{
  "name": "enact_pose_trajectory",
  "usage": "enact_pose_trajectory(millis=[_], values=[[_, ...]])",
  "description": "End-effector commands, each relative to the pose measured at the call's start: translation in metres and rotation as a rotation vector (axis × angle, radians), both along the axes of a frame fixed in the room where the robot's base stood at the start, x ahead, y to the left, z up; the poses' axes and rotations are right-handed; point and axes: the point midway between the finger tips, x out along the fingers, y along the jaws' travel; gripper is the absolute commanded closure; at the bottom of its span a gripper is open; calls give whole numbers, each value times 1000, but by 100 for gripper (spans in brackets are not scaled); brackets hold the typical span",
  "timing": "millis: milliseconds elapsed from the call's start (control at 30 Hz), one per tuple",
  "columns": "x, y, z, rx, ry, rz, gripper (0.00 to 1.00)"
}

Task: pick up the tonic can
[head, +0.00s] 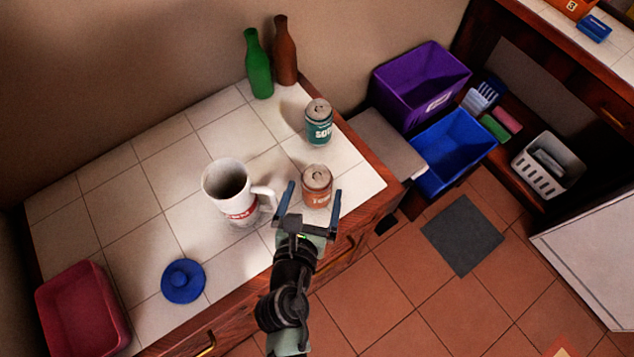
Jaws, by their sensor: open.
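An orange-brown can (317,187) stands upright near the right front edge of the tiled counter. Its label is only partly readable and seems to start with "T". A teal can (319,122) labelled like "SODA" stands upright behind it. My gripper (313,190) is open, with one blue finger to the left of the orange-brown can and the other to its right in the picture. I cannot tell whether the fingers are level with the can or above it. Nothing is held.
A white mug (227,190) stands close to the left of the gripper, its handle near the left finger. Green (257,65) and brown (286,52) bottles stand at the back. A blue lid (183,281) and red tray (80,312) lie at left. Purple (418,88) and blue (446,150) bins are right.

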Motion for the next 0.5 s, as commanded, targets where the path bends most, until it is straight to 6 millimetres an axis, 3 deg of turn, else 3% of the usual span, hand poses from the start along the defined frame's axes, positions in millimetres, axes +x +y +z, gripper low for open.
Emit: enact_pose_trajectory(millis=[267,500], values=[[18,-5,-8,2,0,-3,0],[46,-12,-22,2,-2,-4,0]])
